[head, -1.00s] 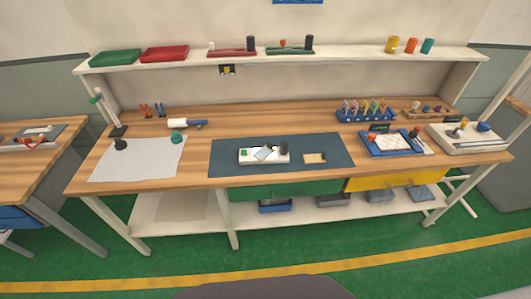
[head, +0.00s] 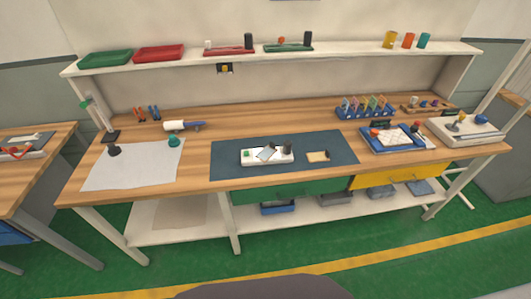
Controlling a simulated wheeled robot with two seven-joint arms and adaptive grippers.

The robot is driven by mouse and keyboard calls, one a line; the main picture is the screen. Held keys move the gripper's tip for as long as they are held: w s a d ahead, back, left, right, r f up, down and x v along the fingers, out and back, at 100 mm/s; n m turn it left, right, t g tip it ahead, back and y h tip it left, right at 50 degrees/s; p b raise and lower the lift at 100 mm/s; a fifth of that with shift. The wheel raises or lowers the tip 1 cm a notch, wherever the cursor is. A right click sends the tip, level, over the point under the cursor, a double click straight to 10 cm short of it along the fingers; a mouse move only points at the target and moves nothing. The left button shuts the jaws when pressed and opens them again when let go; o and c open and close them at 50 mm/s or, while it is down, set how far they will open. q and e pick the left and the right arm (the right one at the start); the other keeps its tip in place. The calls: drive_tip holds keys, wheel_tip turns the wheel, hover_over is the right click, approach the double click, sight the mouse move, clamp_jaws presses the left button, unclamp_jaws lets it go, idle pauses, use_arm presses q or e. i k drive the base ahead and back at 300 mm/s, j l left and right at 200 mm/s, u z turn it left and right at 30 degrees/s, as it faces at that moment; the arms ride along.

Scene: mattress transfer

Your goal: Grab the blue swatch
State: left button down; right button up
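I cannot single out a blue swatch for certain. A small pale grey-blue flat piece (head: 266,152) lies tilted on a white block-like fixture (head: 281,159) on the dark blue mat (head: 230,158). A small tan piece (head: 318,156) lies on the mat to the right of the fixture. A blue rack (head: 365,112) at the back right holds several coloured upright items, too small to make out. Neither of my grippers is in view.
The wooden workbench (head: 200,178) has a white sheet (head: 130,168) at left and a blue tray (head: 375,145) at right. A white fixture (head: 467,133) stands at the right end. A shelf (head: 350,53) runs above. Green floor (head: 330,243) lies in front.

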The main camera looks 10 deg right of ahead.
sight(268, 152)
drive_tip(key=i+j+z, duration=0.2)
drive_tip(key=j+z, duration=0.15)
drive_tip(key=j, duration=0.95)
drive_tip(key=j+z, duration=0.3)
drive_tip(key=j, duration=1.05)
drive_tip(key=i, duration=0.05)
